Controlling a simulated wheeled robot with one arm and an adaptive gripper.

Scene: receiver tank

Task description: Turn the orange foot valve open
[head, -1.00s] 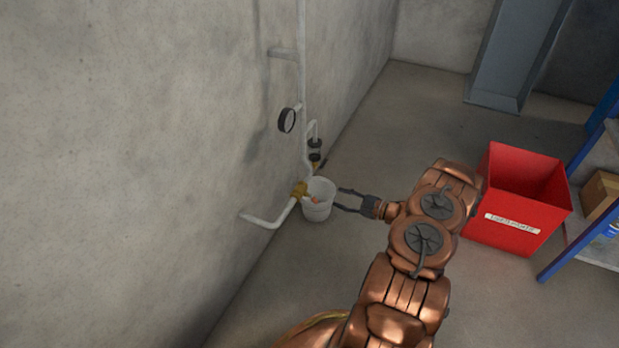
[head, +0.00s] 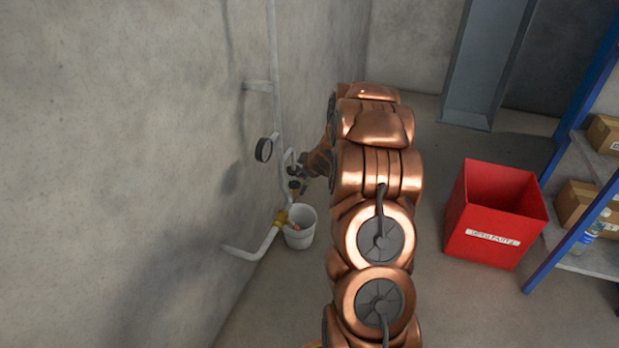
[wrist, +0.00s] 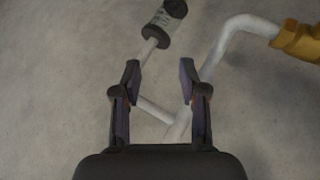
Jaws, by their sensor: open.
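The foot valve is a brass-yellow body (head: 281,218) low on the white pipe, with a small orange handle (head: 295,227) over the rim of a white bucket (head: 300,240). My gripper (head: 299,178) is above and behind it, near the wall pipes, partly hidden by my arm. In the wrist view my gripper (wrist: 160,82) is open, with nothing between its fingers. White pipe lies beyond the fingers there. A brass-yellow fitting (wrist: 298,41) is at the upper right; I cannot tell which fitting it is. The orange handle does not show clearly in the wrist view.
A red bin (head: 484,241) stands on the floor at the right, beside a blue-framed shelf (head: 567,155) with boxes. The floor between bucket and bin is partly covered by my arm.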

